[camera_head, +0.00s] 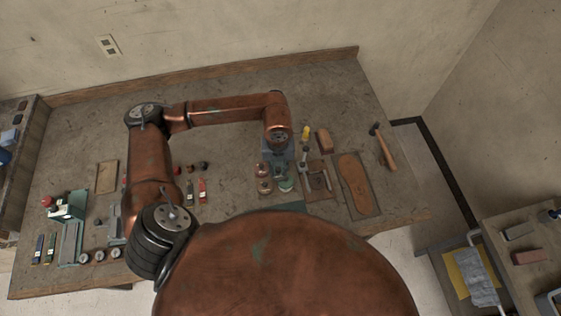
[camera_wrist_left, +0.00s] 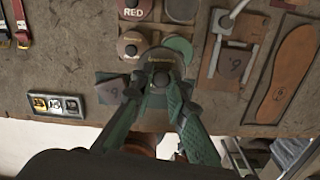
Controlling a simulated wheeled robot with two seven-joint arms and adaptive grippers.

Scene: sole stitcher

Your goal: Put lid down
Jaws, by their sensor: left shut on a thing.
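My left gripper (camera_wrist_left: 160,84) is shut on a small round lid (camera_wrist_left: 159,60) with a dark knob, in the left wrist view. Lettering on the lid is too small to read. Another reddish pot (camera_wrist_left: 132,46) and a green round top (camera_wrist_left: 180,48) are nearer. Whether the held lid touches anything beneath is unclear. In the head view my left gripper (camera_head: 284,178) is partly hidden by its arm, beside the pots (camera_head: 263,178). My right gripper is not in view.
A leather sole (camera_head: 353,178) on a board and a hammer (camera_head: 385,148) lie to the right on the workbench (camera_head: 330,90). A small tray of metal pieces (camera_wrist_left: 56,105) is near the front edge. The back of the bench is clear.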

